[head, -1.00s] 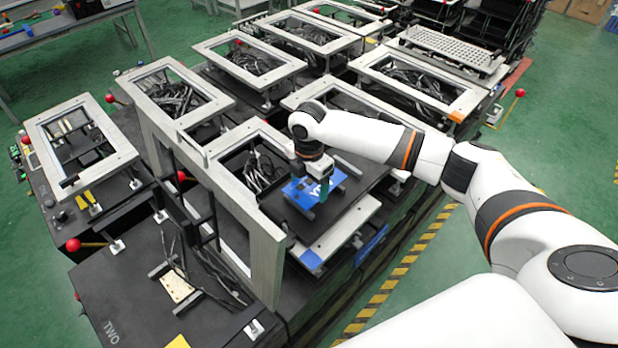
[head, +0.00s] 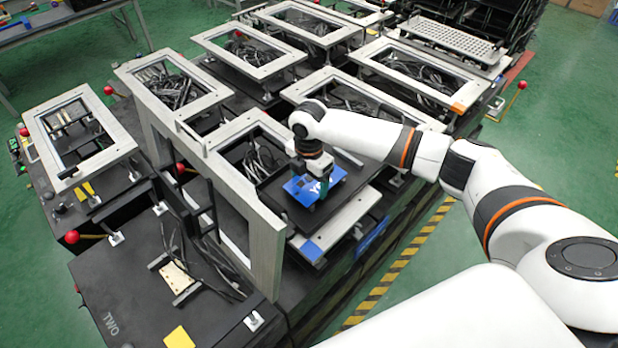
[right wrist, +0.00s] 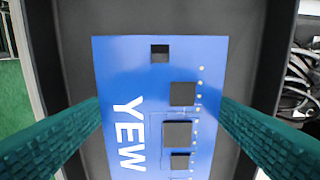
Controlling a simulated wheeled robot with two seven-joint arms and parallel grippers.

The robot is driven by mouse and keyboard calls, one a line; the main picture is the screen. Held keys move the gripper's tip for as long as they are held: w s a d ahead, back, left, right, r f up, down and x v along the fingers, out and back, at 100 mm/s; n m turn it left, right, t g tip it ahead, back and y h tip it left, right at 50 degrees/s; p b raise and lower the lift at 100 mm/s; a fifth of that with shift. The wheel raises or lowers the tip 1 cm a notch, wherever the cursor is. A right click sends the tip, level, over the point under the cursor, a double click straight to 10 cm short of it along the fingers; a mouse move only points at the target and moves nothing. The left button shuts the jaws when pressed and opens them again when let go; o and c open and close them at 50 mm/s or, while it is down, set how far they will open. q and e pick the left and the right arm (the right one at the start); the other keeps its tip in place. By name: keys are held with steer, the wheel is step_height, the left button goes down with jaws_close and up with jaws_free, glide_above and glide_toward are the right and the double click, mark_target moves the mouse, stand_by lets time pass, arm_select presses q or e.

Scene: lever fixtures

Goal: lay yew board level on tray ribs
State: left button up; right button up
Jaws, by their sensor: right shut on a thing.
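The yew board (head: 297,190) is a blue board with white lettering. The right wrist view shows the word YEW, a square hole and dark chips on the board (right wrist: 135,75). My right gripper (head: 318,188) is shut on it, with one green finger at each long edge in the right wrist view (right wrist: 160,106). The board is over the dark tray (head: 350,203), inside its walls in the right wrist view (right wrist: 45,70). The tray's ribs cannot be made out. I cannot tell whether the board touches the tray. My left gripper is not in view.
An upright grey frame (head: 265,245) stands left of the tray. A cable-filled opening (head: 255,165) lies beside it. Several grey-framed fixtures (head: 250,55) stand behind. Red-knobbed levers (head: 72,237) stick out at the left.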

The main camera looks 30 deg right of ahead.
steer(key=shift+f, duration=0.2)
steer(key=o, duration=0.9)
